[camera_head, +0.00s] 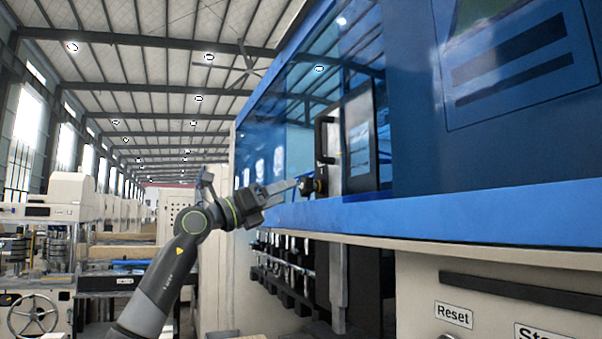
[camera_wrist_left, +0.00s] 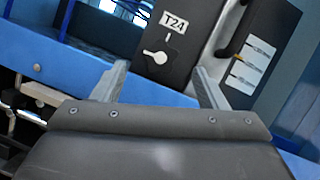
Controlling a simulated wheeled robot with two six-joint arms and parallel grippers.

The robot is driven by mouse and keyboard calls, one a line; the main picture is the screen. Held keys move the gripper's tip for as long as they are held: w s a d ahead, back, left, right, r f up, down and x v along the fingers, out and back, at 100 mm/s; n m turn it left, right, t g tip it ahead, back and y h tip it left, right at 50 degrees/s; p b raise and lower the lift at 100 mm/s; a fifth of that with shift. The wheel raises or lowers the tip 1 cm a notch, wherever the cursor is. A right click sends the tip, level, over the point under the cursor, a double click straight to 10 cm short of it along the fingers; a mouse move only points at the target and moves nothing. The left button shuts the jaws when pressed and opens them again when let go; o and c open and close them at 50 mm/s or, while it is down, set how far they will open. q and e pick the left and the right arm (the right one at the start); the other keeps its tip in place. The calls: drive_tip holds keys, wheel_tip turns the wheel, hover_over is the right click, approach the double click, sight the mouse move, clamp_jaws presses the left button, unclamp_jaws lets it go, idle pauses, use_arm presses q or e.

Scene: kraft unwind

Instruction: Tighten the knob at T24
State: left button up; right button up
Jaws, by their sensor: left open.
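The T24 knob (camera_wrist_left: 155,57) is a small white pointer knob on a black box (camera_wrist_left: 182,42) under a white "T24" label (camera_wrist_left: 173,21). My left gripper (camera_wrist_left: 160,82) is open, its two fingers apart on either side below the knob in the left wrist view. The knob lies between the finger lines, a little beyond the tips, and nothing is held. The knob itself is too small to tell there. My right gripper is not in view.
A blue machine frame (camera_head: 470,212) runs along the right, with blue see-through panels above. A dark panel with white labels (camera_wrist_left: 252,60) stands right of the knob box. A row of metal fittings (camera_head: 290,258) hangs below the frame. A Reset label (camera_head: 453,314) is at the lower right.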

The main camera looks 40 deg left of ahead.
sight(302, 185)
use_arm(q)
drive_tip(key=p+x, duration=0.3)
drive_tip(key=x, duration=0.3)
drive_tip(key=shift+w+d+r, duration=0.1)
drive_tip(key=shift+w, duration=0.05)
drive_tip(key=shift+c, duration=0.4)
drive_tip(key=c, duration=0.9)
